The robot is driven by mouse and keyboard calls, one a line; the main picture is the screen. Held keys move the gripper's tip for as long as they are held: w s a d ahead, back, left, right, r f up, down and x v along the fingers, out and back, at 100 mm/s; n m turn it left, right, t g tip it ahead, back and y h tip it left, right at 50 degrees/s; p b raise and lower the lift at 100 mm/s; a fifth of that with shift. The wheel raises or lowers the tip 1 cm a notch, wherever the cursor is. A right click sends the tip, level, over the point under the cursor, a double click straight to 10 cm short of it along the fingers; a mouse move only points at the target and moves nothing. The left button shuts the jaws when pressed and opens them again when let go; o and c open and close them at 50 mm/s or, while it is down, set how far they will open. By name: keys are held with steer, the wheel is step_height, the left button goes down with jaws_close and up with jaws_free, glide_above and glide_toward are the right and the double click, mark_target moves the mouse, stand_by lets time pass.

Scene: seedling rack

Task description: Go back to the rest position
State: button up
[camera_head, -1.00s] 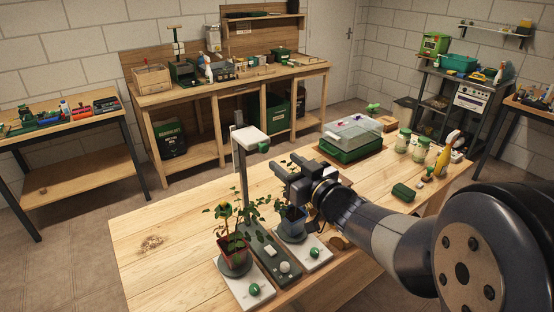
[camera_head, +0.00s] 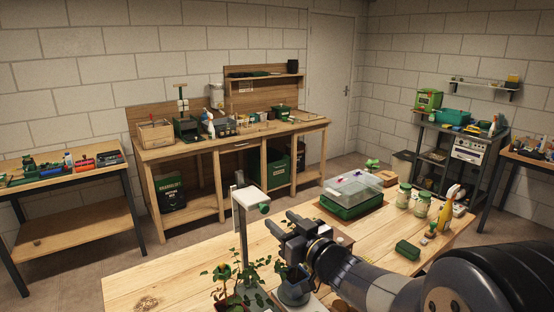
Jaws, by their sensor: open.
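My gripper (camera_head: 283,228) is above the front table (camera_head: 150,272), with its two fingers apart and nothing between them. It is just above and behind a potted seedling in a blue-grey pot (camera_head: 293,292), which it partly hides. I cannot tell whether it touches the leaves. A second leafy seedling (camera_head: 228,278) stands to the left, its pot cut by the bottom edge. A white-headed lamp stand (camera_head: 250,196) rises left of my gripper.
A green tray with a clear lid (camera_head: 351,194) sits behind and right of my gripper. Jars (camera_head: 422,204), a yellow spray bottle (camera_head: 445,217) and a green block (camera_head: 408,249) stand at the right. The table's left part is clear. A workbench (camera_head: 232,134) is at the back.

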mark_target(265, 213)
steer(key=p+x, duration=0.1)
steer(key=x, duration=0.5)
steer(key=shift+w+a, duration=0.25)
step_height(265, 213, down, 2)
steer(key=shift+f+b, duration=0.1)
steer(key=shift+b, duration=0.3)
